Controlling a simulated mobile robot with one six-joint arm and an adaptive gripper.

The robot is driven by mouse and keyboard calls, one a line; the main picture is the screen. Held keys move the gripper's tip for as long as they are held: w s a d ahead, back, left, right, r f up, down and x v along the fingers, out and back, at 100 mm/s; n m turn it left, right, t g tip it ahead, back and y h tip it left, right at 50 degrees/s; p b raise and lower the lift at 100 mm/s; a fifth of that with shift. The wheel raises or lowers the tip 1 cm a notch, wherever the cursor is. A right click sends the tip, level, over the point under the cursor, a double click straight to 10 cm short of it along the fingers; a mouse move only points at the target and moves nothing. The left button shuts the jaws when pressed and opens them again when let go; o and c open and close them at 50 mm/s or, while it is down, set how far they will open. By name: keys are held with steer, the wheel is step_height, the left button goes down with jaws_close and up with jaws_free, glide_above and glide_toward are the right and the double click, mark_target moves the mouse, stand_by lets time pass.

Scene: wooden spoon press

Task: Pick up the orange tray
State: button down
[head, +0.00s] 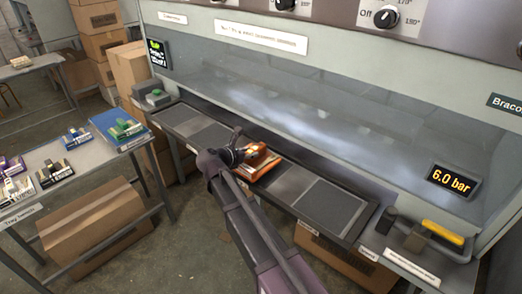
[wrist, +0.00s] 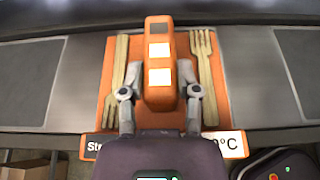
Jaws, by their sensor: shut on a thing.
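The orange tray (head: 258,165) is at the middle of the long dark shelf in front of the press, between dark pads. In the wrist view, the orange tray (wrist: 100,120) has a raised central block (wrist: 159,45) with two bright squares, and wooden utensils (wrist: 205,70) lie on both sides, the right one a fork. A white label runs along its front edge, partly hidden by my gripper. My gripper (head: 244,152) is shut on the central block, one finger on each side; it also shows in the wrist view (wrist: 160,88). I cannot tell whether the tray touches the shelf.
The shelf (head: 335,205) has dark pads on both sides of the tray. A table (head: 95,165) at left holds several coloured trays. Cardboard boxes (head: 130,70) stand behind it. At right are a yellow handle (head: 442,232) and a 6.0 bar display (head: 452,181).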

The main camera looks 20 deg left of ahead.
steer(key=s+a+r, duration=0.1)
steer(key=s+a, duration=0.6)
steer(key=s, duration=0.2)
steer(key=shift+p, duration=0.45)
